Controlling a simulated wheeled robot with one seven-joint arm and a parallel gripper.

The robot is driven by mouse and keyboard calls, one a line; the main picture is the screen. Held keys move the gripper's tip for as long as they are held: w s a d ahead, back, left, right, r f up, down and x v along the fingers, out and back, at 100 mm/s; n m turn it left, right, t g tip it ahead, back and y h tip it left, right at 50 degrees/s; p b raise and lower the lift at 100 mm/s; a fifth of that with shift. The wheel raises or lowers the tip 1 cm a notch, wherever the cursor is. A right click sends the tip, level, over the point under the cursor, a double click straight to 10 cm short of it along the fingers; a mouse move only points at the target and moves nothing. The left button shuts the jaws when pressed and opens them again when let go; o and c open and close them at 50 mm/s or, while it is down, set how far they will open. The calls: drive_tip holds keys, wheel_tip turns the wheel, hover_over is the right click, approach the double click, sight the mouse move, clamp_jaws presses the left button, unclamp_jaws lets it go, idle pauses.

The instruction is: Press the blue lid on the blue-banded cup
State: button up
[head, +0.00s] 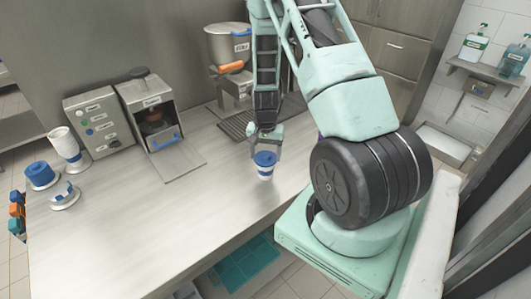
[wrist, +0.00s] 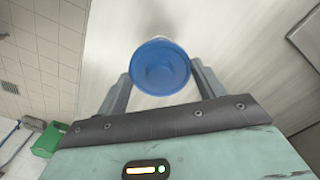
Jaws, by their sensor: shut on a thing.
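The blue-banded cup (head: 265,172) is white and stands upright on the counter near its front edge, below my gripper. The blue lid (head: 265,158) is at the cup's mouth; I cannot tell whether it is fully seated. My gripper (head: 266,152) points down from above with its fingers on either side of the lid, shut on it. In the wrist view the lid (wrist: 160,68) is a round blue disc with a recessed middle, between the two fingers. It hides most of the cup there.
At the left stand a stack of blue lids (head: 40,174), a stack of white cups (head: 65,144) and a round white holder (head: 64,197). A button panel (head: 100,121) and an open-fronted machine (head: 150,114) stand behind. The counter's front middle (head: 165,225) is clear.

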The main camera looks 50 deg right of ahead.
drive_tip(key=shift+f+b, duration=0.3)
drive_tip(key=shift+f, duration=0.05)
idle(0.4)
drive_tip(key=o, duration=1)
wheel_tip(320, 180, up, 18)
drive_tip(key=b, duration=0.2)
drive_tip(key=shift+f+b, duration=0.25)
drive_tip(key=shift+b, duration=0.1)
